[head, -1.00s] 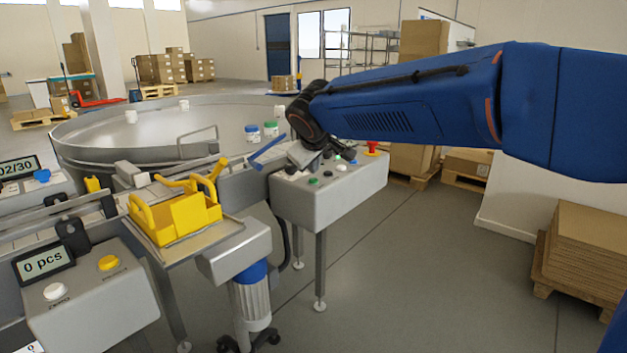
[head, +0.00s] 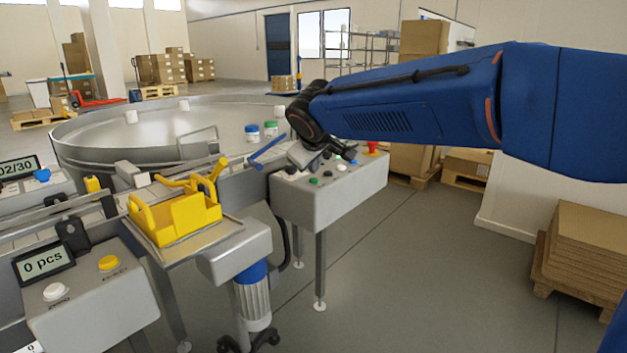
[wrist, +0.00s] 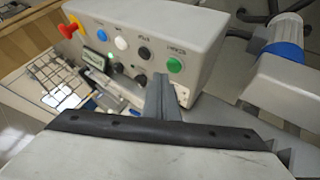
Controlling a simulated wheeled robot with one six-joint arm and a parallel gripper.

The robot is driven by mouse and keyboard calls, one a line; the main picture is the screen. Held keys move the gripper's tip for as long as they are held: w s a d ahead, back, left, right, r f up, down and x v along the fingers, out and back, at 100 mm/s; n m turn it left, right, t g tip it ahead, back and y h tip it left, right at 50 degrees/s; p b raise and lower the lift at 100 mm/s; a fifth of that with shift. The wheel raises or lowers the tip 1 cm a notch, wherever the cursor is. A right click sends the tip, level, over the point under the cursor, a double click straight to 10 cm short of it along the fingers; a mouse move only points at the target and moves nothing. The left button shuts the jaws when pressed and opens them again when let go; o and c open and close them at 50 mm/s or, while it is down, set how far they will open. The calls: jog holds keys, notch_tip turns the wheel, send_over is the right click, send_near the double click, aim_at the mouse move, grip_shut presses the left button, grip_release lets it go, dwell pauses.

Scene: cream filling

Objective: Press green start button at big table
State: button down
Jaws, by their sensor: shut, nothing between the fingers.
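The grey control box (head: 335,198) stands on legs at the edge of the big round table (head: 110,150). A green button (head: 313,181) sits at the near end of its top face. In the wrist view the green button (wrist: 174,65) lies just beyond the fingertips, beside a black button (wrist: 144,53). My gripper (wrist: 160,82) is shut and empty, with its tips over the box between these two buttons. Contact with the box cannot be told.
A white button (wrist: 121,43), a blue button (wrist: 100,30) and a red emergency knob (wrist: 70,29) share the box. A yellow bin (head: 175,218) stands left of it.

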jog(key=shift+f, duration=0.15)
jog(key=shift+f, duration=0.25)
